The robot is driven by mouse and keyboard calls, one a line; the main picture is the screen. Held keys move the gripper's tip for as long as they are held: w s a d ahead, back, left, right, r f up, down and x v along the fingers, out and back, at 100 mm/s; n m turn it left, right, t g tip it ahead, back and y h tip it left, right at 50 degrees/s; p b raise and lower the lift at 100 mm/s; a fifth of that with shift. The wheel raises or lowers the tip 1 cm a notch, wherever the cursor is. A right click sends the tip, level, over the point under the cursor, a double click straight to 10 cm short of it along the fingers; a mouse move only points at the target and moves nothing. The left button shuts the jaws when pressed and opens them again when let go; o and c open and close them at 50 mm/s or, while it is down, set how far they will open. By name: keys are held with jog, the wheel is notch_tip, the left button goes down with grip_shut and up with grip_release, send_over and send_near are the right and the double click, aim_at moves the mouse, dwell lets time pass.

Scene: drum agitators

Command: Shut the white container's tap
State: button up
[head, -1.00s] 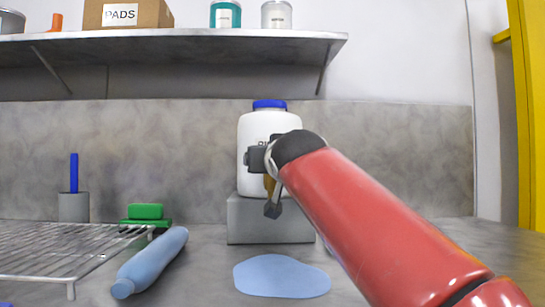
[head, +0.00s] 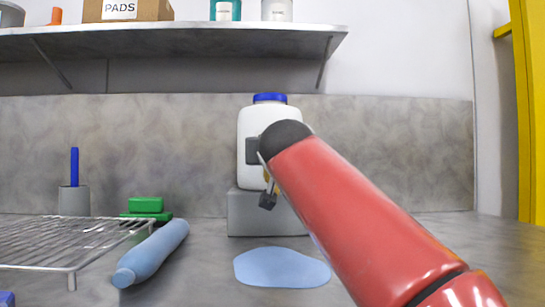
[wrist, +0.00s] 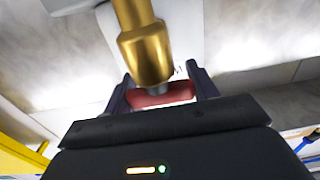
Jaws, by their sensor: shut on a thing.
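The white container (head: 252,118) with a blue cap (head: 270,98) stands upright on a grey block (head: 258,220) against the back wall. My red arm covers its right side and much of its tap. In the wrist view the brass tap (wrist: 146,55) comes down from the top, with a red handle (wrist: 165,96) at its end. My gripper (wrist: 160,90) is shut on the red handle, one dark finger on each side. In the head view my gripper is mostly hidden by the arm.
A flat blue patch (head: 282,268) lies on the counter before the block. A light blue bottle (head: 152,252) lies to the left, beside a wire rack (head: 60,245). Green pads (head: 146,206) and a grey holder (head: 74,201) stand behind. A shelf (head: 180,43) hangs above.

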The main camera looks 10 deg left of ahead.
jog(key=shift+h, duration=0.3)
jog(key=o, duration=1)
jog(key=b+v, duration=0.2)
jog(key=v, duration=0.5)
jog(key=shift+s, duration=0.4)
jog(key=shift+d, duration=0.1)
